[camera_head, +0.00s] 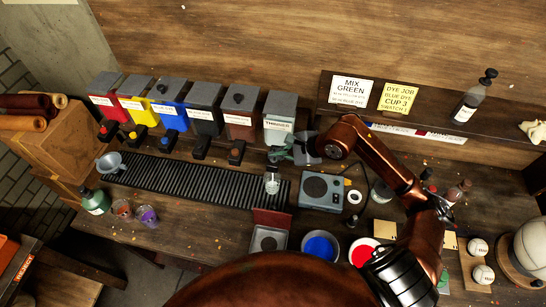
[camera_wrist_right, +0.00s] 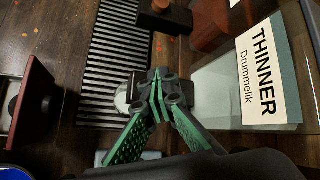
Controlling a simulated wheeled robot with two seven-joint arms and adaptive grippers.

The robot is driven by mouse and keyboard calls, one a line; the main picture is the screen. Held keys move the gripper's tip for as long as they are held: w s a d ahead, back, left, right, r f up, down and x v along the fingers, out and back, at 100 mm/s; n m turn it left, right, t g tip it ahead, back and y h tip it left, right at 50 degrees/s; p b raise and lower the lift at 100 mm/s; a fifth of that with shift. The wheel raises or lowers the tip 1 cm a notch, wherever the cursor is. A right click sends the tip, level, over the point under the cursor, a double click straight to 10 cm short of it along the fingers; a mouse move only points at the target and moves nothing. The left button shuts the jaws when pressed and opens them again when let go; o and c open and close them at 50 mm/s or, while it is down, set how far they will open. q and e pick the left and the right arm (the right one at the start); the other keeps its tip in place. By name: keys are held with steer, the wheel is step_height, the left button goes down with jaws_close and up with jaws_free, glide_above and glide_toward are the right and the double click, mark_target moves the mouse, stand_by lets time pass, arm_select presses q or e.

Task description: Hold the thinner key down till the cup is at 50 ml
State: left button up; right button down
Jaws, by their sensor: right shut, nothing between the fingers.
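The thinner dispenser (camera_head: 280,117) is the rightmost of the row, pale with a grey lid; its label (camera_wrist_right: 262,75) reads THINNER in the right wrist view. My right gripper (camera_head: 279,153) is shut with nothing in it, at the front foot of this dispenser, where its key is. The green fingers (camera_wrist_right: 156,88) hide most of the key, so I cannot tell whether it is pressed. A clear cup (camera_head: 272,184) stands on the black slatted grate just below the gripper. In the wrist view the cup (camera_wrist_right: 122,101) is partly behind the fingers. Its liquid level is not readable. My left gripper is out of view.
The slatted grate (camera_head: 190,183) runs left under the other dye dispensers. A grey scale-like box (camera_head: 322,190) stands right of the cup. Blue (camera_head: 320,245) and red (camera_head: 363,251) dye bowls are in front.

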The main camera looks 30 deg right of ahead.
stand_by(0.8)
steer(key=shift+r+p, duration=0.3)
steer(key=shift+r, duration=0.65)
steer(key=shift+r, duration=0.1)
steer(key=shift+r+p, duration=1.05)
steer(key=shift+r, duration=1.35)
steer(key=shift+w+r, duration=0.1)
